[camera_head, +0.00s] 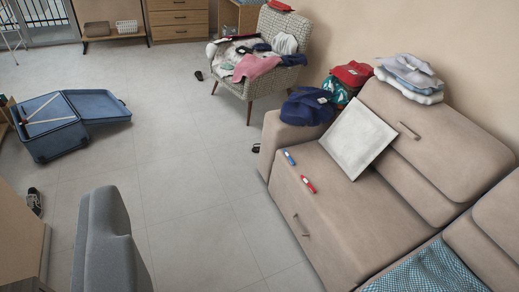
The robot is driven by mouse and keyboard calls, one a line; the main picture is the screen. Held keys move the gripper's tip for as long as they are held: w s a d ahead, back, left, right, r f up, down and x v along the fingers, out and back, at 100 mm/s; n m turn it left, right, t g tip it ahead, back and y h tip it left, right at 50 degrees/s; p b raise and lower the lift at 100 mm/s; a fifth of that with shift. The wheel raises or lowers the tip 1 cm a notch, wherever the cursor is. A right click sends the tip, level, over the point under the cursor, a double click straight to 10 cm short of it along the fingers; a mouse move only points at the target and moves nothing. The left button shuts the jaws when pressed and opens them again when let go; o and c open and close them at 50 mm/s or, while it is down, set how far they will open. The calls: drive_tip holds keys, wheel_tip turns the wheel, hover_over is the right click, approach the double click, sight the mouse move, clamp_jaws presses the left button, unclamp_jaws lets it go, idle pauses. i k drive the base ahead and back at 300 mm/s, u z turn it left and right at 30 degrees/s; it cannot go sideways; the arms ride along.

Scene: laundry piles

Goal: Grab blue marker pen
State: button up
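The blue marker pen (289,158) lies on the seat of the beige sofa (340,220), near the seat's left front corner. It is small in the view and nothing covers it. A red marker pen (308,184) lies on the same seat, a little nearer and to the right, apart from the blue one.
A white cushion (357,138) leans on the sofa behind the pens. Folded clothes (408,75) lie on the sofa's back. A patterned armchair (268,80) holds clothes. An open blue suitcase (50,140) lies left. The tiled floor (175,170) is mostly clear.

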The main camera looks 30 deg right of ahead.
sight(291, 161)
drive_tip(key=z, duration=0.05)
drive_tip(key=i, duration=3.3)
drive_tip(key=z, duration=2.55)
